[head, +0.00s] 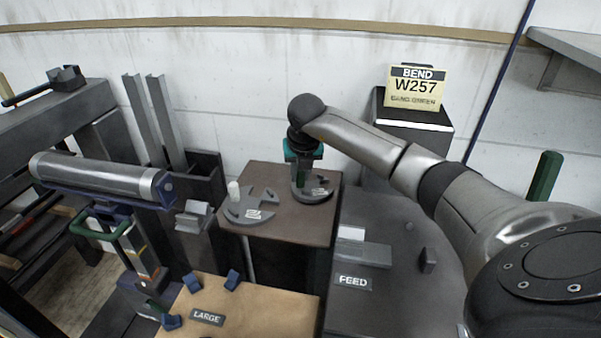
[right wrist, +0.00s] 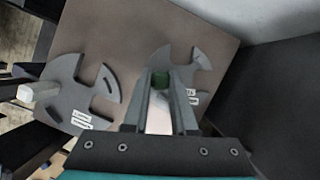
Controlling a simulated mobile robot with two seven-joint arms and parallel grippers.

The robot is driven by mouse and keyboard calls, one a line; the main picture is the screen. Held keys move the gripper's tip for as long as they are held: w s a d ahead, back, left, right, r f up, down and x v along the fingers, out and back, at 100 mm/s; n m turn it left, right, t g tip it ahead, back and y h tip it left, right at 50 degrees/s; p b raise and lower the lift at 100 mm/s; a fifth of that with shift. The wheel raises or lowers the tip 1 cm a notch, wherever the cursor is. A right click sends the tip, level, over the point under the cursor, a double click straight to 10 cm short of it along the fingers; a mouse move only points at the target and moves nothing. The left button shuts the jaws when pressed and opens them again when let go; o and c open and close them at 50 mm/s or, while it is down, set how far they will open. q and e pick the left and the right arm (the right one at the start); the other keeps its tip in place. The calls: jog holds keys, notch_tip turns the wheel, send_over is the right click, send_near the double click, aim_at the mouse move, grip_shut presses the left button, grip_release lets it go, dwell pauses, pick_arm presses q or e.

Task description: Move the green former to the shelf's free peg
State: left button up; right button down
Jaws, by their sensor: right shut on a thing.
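The green former is a grey cut-out plate (head: 318,191) with a green grip (right wrist: 161,77), at the back right of a brown-topped shelf (head: 285,223). My right gripper (head: 301,178) reaches down from above and is shut on the green grip; its two fingers flank the grip in the right wrist view (right wrist: 160,95). The plate looks flat, on or just over the shelf top; I cannot tell whether it touches. A second grey former (head: 250,210) with a white grip (right wrist: 40,92) lies to the left. No free peg can be made out. My left gripper is not seen.
A tan board marked LARGE (head: 262,298) with blue blocks lies in front. A dark surface with a FEED label (head: 353,282) is at right. A roller machine (head: 95,175) stands left. A BEND W257 sign (head: 416,86) stands on a dark cabinet behind my right arm.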

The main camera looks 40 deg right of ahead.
jog(key=c, duration=0.6)
grip_release()
jog(key=shift+c, duration=0.2)
jog(key=shift+s+f, duration=0.1)
jog(key=shift+f, duration=0.05)
jog(key=shift+r, duration=0.5)
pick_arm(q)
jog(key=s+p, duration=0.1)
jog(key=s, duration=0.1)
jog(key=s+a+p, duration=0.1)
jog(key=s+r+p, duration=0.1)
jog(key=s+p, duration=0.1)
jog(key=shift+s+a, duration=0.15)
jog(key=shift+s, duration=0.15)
pick_arm(e)
jog(key=v, duration=1.4)
jog(key=shift+s+a+r, duration=0.15)
jog(key=shift+s+a, duration=0.05)
